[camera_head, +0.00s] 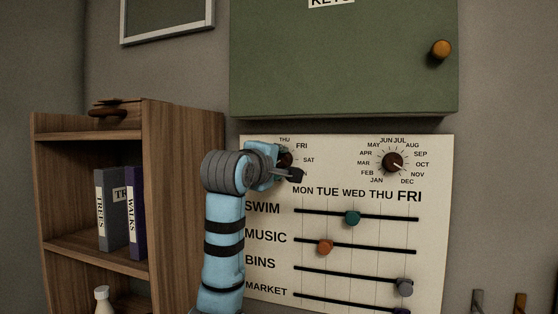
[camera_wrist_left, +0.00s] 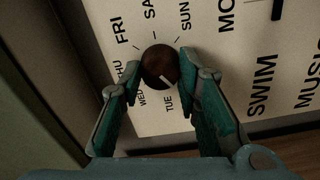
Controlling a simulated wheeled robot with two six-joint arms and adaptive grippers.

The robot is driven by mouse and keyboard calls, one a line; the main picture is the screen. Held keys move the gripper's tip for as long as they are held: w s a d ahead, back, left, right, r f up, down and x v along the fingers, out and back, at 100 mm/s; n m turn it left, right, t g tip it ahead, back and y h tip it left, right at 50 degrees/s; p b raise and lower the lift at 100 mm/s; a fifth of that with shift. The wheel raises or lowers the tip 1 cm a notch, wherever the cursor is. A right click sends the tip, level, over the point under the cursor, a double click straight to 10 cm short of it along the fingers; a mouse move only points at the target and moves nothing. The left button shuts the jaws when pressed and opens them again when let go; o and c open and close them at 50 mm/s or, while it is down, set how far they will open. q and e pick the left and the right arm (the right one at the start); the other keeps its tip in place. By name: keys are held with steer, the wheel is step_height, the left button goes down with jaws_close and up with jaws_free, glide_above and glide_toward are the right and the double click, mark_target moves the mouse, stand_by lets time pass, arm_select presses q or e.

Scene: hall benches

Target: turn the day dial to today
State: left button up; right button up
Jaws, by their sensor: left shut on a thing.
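The day dial (camera_wrist_left: 158,66) is a round dark brown knob with a white pointer line, ringed by day names on a pale board. My left gripper (camera_wrist_left: 159,74) is shut on it, one finger on each side. In the wrist view the pointer aims down and slightly right, near TUE and toward the side where MON is hidden by a finger. In the head view the day dial (camera_head: 287,159) is partly covered by my left gripper (camera_head: 286,167); THU, FRI and SAT show around it. My right gripper is not in view.
The board (camera_head: 430,240) also has a month dial (camera_head: 392,162) and several slider rows; FRI is largest in its weekday heading. A green key cabinet (camera_head: 340,60) hangs above. A wooden shelf (camera_head: 180,170) stands close left of my left arm.

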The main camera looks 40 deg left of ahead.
arm_select(q)
steer(key=m+p, duration=0.1)
steer(key=m, duration=0.2)
steer(key=shift+r, duration=0.15)
steer(key=m+p, duration=0.1)
steer(key=m, duration=0.2)
steer(key=m+p, duration=0.2)
steer(key=m, duration=0.1)
steer(key=shift+r+m, duration=0.1)
steer(key=shift+m, duration=0.3)
steer(key=m+p, duration=0.1)
steer(key=m, duration=0.1)
steer(key=shift+m+p, duration=0.4)
steer(key=m+p, duration=0.2)
steer(key=shift+r+m, duration=0.1)
steer(key=shift+m, duration=0.2)
steer(key=m+p, duration=0.8)
steer(key=m, duration=0.1)
steer(key=m+p, duration=0.1)
steer(key=m, duration=1.2)
steer(key=shift+m, duration=2.7)
